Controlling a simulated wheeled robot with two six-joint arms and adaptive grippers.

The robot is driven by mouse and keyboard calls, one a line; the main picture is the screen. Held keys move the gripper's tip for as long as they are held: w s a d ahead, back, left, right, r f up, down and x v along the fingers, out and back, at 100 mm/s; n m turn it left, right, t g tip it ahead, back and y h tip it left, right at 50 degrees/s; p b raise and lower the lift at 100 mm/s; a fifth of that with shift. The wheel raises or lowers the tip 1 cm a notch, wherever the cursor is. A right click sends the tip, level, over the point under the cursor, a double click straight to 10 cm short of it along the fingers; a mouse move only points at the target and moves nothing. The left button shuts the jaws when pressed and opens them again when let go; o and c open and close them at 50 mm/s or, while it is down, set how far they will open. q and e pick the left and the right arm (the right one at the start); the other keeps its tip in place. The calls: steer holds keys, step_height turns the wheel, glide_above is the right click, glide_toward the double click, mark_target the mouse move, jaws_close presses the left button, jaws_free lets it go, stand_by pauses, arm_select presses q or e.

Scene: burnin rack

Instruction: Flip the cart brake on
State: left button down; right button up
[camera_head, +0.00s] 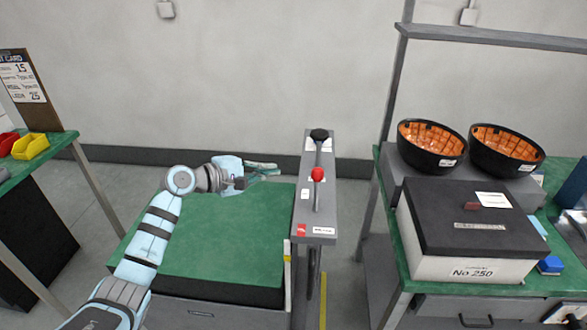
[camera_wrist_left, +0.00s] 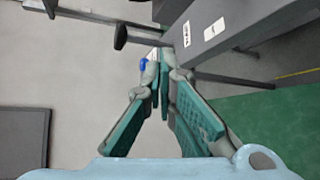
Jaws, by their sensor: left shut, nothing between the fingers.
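The cart (camera_head: 230,225) has a green top. At its right side stands a narrow grey panel (camera_head: 320,215) with small labels. The panel carries a red ball knob (camera_head: 318,174) and, at its far end, a black knob (camera_head: 319,135); I cannot tell which one is the brake. My left gripper (camera_head: 275,168) is shut and empty above the cart's far edge, left of the panel and apart from the red knob. In the left wrist view my shut fingers (camera_wrist_left: 160,62) point toward the grey panel (camera_wrist_left: 215,35), with a black knob (camera_wrist_left: 120,37) beyond them. The red knob is not in that view.
At right, a green bench (camera_head: 400,240) holds two black bowls (camera_head: 432,160) with orange insides and a dark-lidded box (camera_head: 475,268). At left, another green table (camera_head: 55,143) carries a yellow bin (camera_head: 30,147) and a clipboard. Bare floor lies between cart and wall.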

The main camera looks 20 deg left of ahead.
mark_target(316, 190)
arm_select(q)
steer(key=w+d, duration=0.2)
steer(key=w+d+f, duration=0.1)
steer(key=w+d, duration=0.3)
steer(key=d, duration=0.1)
steer(key=shift+d+f+p, duration=0.1)
steer(key=shift+f+p, duration=0.25)
steer(key=shift+s+d+r, duration=0.1)
steer(key=shift+s+d, duration=0.05)
steer(key=shift+s, duration=0.25)
steer(key=shift+w, duration=0.1)
steer(key=shift+s+r, duration=0.1)
steer(key=shift+s, duration=0.2)
